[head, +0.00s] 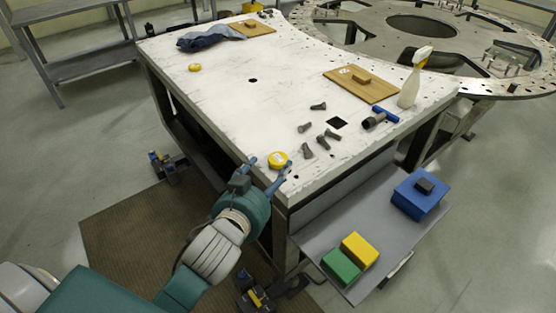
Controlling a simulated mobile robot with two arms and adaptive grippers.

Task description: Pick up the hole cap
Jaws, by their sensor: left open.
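A round yellow hole cap (278,160) lies on the white worktable (225,105) near its front left corner. My left gripper (269,168) is open at that corner, its two blue fingers spread with the cap between or just beyond their tips. I cannot tell whether the fingers touch it. A second yellow cap (195,67) lies farther back on the left side of the table. My right gripper is not in view.
Several dark bolts (308,150) and a blue-handled tool (380,118) lie right of the cap. A spray bottle (414,80) stands by a wooden board (361,85). A lower shelf (335,220) holds a blue box (419,195) and yellow and green blocks (359,250).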

